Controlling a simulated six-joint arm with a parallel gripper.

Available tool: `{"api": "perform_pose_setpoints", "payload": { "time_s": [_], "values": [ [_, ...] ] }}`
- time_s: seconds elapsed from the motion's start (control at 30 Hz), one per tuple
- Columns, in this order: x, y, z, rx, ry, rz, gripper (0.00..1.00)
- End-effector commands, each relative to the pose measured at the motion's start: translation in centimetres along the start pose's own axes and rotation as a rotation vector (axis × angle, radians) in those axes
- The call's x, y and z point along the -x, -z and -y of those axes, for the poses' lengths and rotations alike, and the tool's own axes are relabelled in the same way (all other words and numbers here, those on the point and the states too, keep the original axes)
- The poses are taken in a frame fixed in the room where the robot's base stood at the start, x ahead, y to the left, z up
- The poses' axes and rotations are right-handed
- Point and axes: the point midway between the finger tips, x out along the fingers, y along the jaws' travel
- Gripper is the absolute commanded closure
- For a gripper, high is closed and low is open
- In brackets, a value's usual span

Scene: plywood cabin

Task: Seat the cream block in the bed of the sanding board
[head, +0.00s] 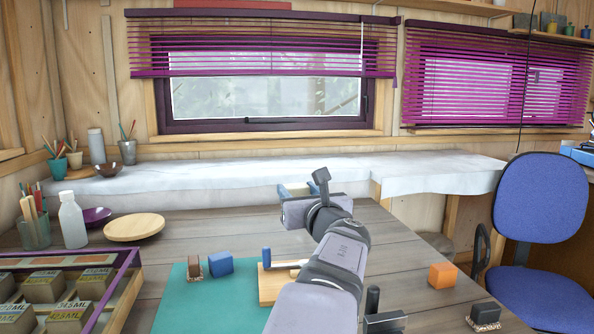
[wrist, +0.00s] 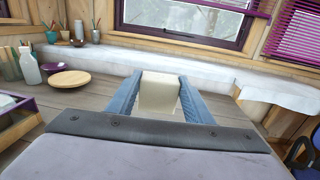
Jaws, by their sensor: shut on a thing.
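The cream block (wrist: 160,92) is held between the two blue fingers of my gripper (wrist: 158,100) in the wrist view. A light wooden board with a blue upright knob (head: 267,258), which looks like the sanding board, lies on the right part of the teal mat. My arm covers much of that board, so its bed is mostly hidden. The block is well apart from it.
A blue block (head: 220,263) and a brown block (head: 194,268) stand on the teal mat (head: 190,306). An orange block (head: 442,275) and dark items (head: 385,322) are at right. A purple-edged case (head: 128,283) and round wooden plate (head: 134,227) are at left.

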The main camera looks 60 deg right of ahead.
Motion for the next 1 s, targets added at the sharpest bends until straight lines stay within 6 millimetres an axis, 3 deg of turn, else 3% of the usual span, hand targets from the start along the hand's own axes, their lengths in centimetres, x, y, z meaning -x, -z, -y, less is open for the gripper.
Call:
{"api": "perform_pose_setpoints", "payload": {
  "time_s": [0.03, 0.2, 0.37, 0.6, 1.0],
  "values": [
    [0.0, 1.6, 0.3, -0.007, 0.015, -0.005, 0.77],
    [0.2, 5.4, 1.3, -0.005, 0.061, -0.003, 0.77],
    [0.4, 7.5, 2.2, -0.002, 0.100, -0.001, 0.77],
    [0.5, 8.2, 3.2, 0.001, 0.142, 0.001, 0.77],
    [0.6, 8.3, 3.3, 0.001, 0.144, 0.002, 0.77]
  ]
}}
